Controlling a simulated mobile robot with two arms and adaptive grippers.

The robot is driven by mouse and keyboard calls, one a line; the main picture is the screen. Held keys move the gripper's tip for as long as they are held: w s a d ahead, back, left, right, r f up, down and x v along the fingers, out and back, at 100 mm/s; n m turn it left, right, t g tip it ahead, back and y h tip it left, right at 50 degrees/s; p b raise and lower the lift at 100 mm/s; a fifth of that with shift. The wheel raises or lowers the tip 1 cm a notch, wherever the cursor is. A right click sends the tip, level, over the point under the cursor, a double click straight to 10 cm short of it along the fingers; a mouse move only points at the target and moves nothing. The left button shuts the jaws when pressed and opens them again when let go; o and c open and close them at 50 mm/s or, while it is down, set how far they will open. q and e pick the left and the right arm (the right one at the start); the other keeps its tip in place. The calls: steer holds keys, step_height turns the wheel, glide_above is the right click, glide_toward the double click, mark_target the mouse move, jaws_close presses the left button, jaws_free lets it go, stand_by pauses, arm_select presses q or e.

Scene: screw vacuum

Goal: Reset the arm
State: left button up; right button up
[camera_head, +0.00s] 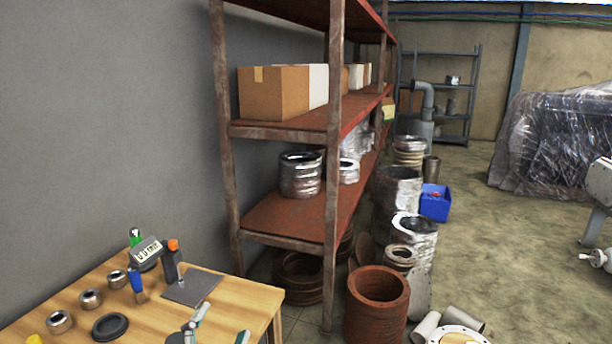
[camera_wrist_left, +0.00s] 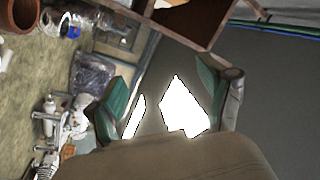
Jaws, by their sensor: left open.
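My left gripper (camera_head: 223,322) is at the bottom edge of the head view, low over the front of the wooden table (camera_head: 245,298). Its green-tipped fingers stand apart with nothing between them. In the left wrist view the gripper (camera_wrist_left: 165,88) also shows open and empty, with bright white patches behind the fingers. Most of my left arm is cut off by the frame. My right gripper is not in view.
The table holds several metal rings (camera_head: 90,299), a black ring (camera_head: 110,326), a dark flat plate (camera_head: 191,287), an orange-topped tool (camera_head: 171,262) and a labelled device (camera_head: 147,254). A rusty shelf (camera_head: 290,226) stands behind. Pots and a blue bin (camera_head: 435,204) stand on the floor.

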arm_select(q)
steer(key=s+a+f+n+g+y, duration=0.3)
steer(key=s+f+n+g, duration=0.1)
steer(key=f, duration=0.4)
steer(key=s+a+f+n+g+y, duration=0.2)
steer(key=s+a+f+n+g, duration=0.25)
steer(key=f, duration=0.25)
steer(key=s+d+f+g+h, duration=0.1)
steer(key=s+f+g, duration=0.3)
steer(key=s, duration=0.4)
steer(key=s+d+f+g, duration=0.1)
steer(key=s+f+g, duration=0.35)
steer(key=s, duration=0.45)
steer(key=s+f+x, duration=0.1)
steer(key=s+x, duration=0.2)
steer(key=x, duration=0.9)
steer(key=s+x, duration=0.3)
steer(key=x, duration=1)
steer(key=s+a+f+g, duration=0.1)
steer(key=s+a+f, duration=0.2)
steer(key=s+f, duration=1.3)
steer(key=shift+s+f+g, duration=0.15)
steer(key=shift+f+g, duration=0.15)
steer(key=shift+f, duration=0.2)
steer(key=shift+n, duration=0.25)
